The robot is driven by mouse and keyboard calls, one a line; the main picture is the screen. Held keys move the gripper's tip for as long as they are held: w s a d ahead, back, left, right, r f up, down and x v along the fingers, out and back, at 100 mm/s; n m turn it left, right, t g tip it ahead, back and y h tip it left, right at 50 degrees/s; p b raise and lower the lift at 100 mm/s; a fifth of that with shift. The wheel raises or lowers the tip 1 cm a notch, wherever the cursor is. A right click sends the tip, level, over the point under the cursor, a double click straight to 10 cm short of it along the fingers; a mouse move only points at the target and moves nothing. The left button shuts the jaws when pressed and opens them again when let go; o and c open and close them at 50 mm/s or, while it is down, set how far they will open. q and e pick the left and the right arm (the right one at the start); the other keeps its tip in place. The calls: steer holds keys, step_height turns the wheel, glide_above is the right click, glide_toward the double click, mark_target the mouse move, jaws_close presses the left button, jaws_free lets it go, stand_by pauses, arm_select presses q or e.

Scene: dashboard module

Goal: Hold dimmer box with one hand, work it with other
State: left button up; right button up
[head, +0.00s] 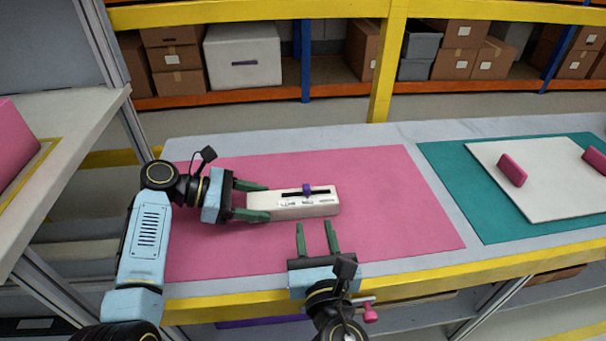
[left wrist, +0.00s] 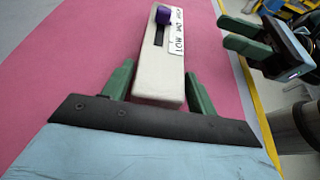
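The dimmer box (head: 307,208) is a long off-white block lying on the pink mat (head: 400,220), with a dark slot, a white label and a purple slider knob (head: 306,189) near the slot's middle. My left gripper (head: 262,201) is at the box's left end, a green finger on each side; it looks open, with little gap to the box. In the left wrist view the box (left wrist: 158,80) runs away between the fingers, with the knob (left wrist: 163,15) near the top edge. My right gripper (head: 316,238) is open and empty, just in front of the box, fingers pointing toward it.
A teal mat (head: 450,180) on the right carries a white board (head: 545,180) with pink blocks (head: 512,169). The pink mat is clear right of the box. A yellow edge (head: 420,282) runs along the table front. Shelves with cartons stand behind.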

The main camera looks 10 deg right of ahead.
arm_select(q)
steer(key=o, duration=0.3)
steer(key=shift+o, duration=0.2)
